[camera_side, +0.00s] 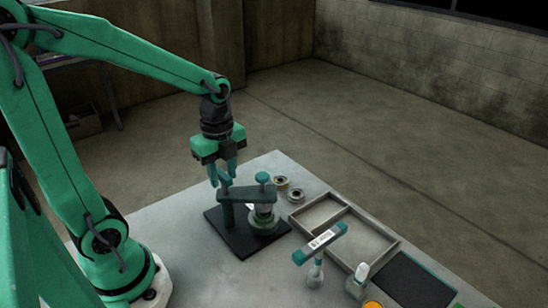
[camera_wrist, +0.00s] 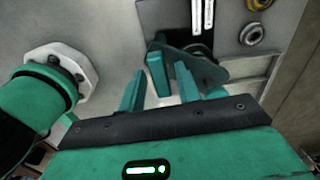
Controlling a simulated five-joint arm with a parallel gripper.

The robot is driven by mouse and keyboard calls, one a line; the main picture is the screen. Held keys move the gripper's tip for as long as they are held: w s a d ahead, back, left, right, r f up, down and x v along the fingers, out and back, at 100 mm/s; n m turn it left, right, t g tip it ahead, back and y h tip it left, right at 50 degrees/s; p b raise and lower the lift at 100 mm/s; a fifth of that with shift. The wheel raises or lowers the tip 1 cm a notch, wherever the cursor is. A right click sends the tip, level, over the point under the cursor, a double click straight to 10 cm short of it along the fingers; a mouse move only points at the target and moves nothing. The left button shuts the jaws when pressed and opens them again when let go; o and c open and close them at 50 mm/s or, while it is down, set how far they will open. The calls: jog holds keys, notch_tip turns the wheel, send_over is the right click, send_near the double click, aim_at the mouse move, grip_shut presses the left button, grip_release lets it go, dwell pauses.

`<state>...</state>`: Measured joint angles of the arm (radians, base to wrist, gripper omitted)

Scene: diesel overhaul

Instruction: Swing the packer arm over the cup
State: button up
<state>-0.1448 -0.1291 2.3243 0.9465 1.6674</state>
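The packer arm (camera_side: 245,192) is a dark teal bar on a post above a black base plate (camera_side: 240,250), with a teal knob on its right end. The cup (camera_side: 264,224), a pale round part with a greenish rim, sits under that right end, partly hidden by the bar. My gripper (camera_side: 224,180) points down at the bar's left end, with its teal fingers apart. In the wrist view my gripper (camera_wrist: 160,95) shows spread fingers near the dark packer arm (camera_wrist: 212,66); whether they touch it is unclear.
Two metal rings (camera_side: 296,195) lie behind the fixture. A grey divided tray (camera_side: 372,243) stands to its right. A teal and white tool (camera_side: 320,242), a white bottle (camera_side: 357,281) and a dark mat (camera_side: 415,280) are at the front right. The table's left part is mostly clear.

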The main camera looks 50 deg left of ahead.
grip_shut()
dwell(0.4)
jog(key=shift+o, duration=1.1)
grip_release()
jog(key=shift+r, duration=2.75)
